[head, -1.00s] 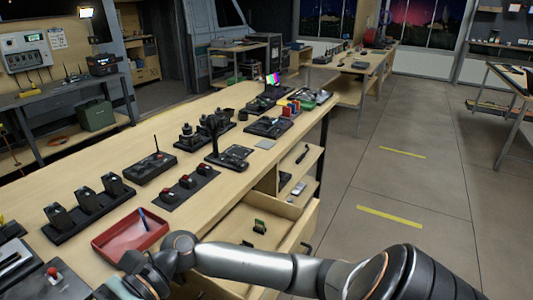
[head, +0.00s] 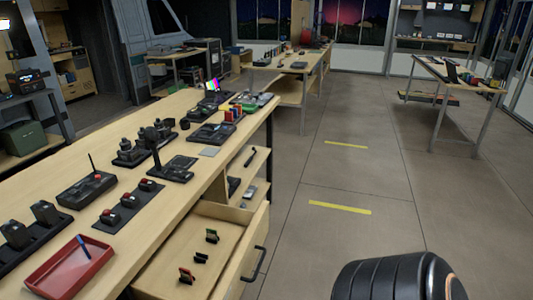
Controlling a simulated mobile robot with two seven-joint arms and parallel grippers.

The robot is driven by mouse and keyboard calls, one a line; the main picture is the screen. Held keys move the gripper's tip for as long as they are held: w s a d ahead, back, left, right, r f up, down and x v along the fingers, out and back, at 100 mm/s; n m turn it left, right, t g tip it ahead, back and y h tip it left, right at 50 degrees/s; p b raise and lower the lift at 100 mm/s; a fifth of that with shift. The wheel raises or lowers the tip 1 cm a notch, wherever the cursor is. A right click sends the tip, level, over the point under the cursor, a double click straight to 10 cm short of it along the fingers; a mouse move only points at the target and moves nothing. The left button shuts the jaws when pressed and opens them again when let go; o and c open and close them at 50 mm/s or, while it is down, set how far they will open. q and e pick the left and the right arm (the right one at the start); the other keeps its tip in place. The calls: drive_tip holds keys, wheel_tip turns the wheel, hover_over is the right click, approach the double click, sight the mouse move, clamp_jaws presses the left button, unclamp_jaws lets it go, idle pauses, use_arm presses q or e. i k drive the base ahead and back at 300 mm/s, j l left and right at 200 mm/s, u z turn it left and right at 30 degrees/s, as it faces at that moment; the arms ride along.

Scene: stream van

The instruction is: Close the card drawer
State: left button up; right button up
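The card drawer (head: 229,244) is a pale wooden drawer under the long workbench, and it stands open toward the right. Its front panel carries a dark bar handle (head: 258,263). Neither of my grippers is in view. Only a dark rounded link of my arm shows at the lower right, apart from the drawer. The drawer's near end is cut off by the picture's bottom edge.
The workbench (head: 125,225) bears a red tray (head: 70,268) with a blue pen and several black devices. Open shelves (head: 240,180) lie beyond the drawer. The floor right of the drawer is clear, with yellow stripes (head: 340,208).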

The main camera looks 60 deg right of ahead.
sight(222, 269)
drive_tip(key=z, duration=1.5)
drive_tip(key=j+z, duration=0.55)
drive_tip(key=i+j, duration=0.05)
